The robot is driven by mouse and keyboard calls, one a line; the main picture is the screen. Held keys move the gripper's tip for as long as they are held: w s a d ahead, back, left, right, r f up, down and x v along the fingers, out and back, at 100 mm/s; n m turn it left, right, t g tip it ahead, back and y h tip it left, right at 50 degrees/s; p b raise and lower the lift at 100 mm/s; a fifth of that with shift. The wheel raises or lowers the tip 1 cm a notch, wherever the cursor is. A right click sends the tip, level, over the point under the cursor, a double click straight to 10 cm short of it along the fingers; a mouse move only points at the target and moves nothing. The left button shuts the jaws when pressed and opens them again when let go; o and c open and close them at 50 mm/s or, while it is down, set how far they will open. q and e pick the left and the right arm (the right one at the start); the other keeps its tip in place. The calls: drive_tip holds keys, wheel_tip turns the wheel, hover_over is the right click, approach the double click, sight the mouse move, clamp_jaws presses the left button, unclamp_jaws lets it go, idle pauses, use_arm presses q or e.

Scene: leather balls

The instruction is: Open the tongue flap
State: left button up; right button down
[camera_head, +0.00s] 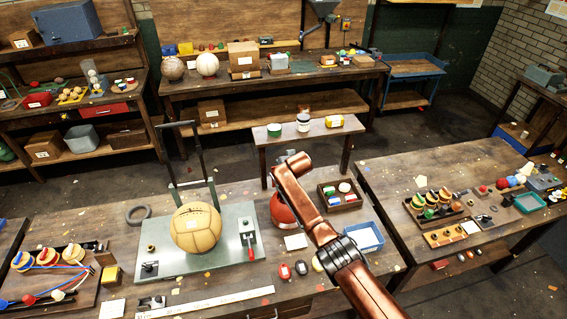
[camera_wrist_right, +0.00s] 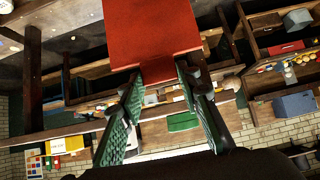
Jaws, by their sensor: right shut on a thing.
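In the wrist view, a flat red piece (camera_wrist_right: 150,35) narrows to a small tab between the fingertips of my right gripper (camera_wrist_right: 160,80). The gripper is shut on this tab; its green ribbed fingers stand at either side. In the head view, a red rounded thing (camera_head: 282,212) with a pale mark stands on the near bench, partly hidden by my copper right arm. The gripper's jaws are largely hidden there behind the arm. A tan leather ball (camera_head: 195,228) sits on a grey-green plate (camera_head: 226,262) to the left. My left gripper is not in view.
A clamp (camera_head: 249,240) stands on the plate's right side, and a dark upright frame (camera_head: 196,150) behind the ball. A parts tray (camera_head: 339,195) and a blue tray (camera_head: 364,238) lie right of the red thing. A small table (camera_head: 300,130) stands beyond the bench.

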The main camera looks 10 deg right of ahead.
drive_tip(key=shift+w+r, duration=0.25)
drive_tip(key=shift+r, duration=0.35)
drive_tip(key=c, duration=1.8)
unclamp_jaws()
drive_tip(key=shift+c, duration=0.2)
drive_tip(key=o, duration=0.4)
drive_tip(key=shift+s+f, duration=0.15)
drive_tip(key=shift+s, duration=0.1)
drive_tip(key=shift+o, duration=0.2)
drive_tip(key=shift+f, duration=0.15)
drive_tip(key=v, duration=1.1)
drive_tip(key=shift+s+r, duration=0.25)
drive_tip(key=shift+s, duration=0.1)
drive_tip(key=shift+d, duration=0.1)
